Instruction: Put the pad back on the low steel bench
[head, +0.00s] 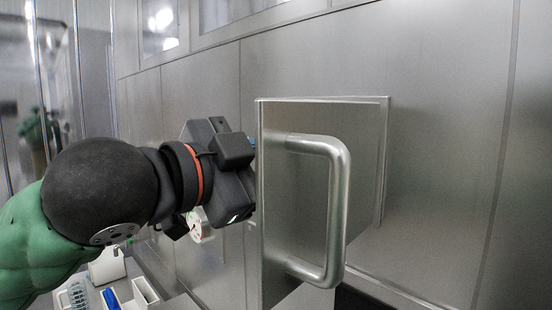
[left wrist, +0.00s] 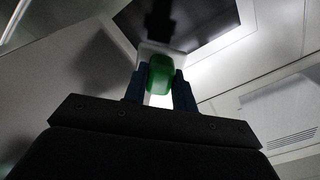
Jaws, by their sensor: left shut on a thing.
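My left gripper (left wrist: 160,92) is shut on a green thing (left wrist: 159,74) between its blue fingers, seemingly the pad. A white piece shows directly behind the green part; I cannot tell whether they are one thing. In the head view my left gripper (head: 253,146) is beside the open steel door, which hides most of its fingers and the pad. I cannot make out the low steel bench for certain. My right gripper is not in view.
The open steel door (head: 285,205) with its bar handle (head: 343,190) sticks out from the steel wall (head: 440,120). A blue item (head: 109,298) and white containers (head: 146,290) stand low at the left.

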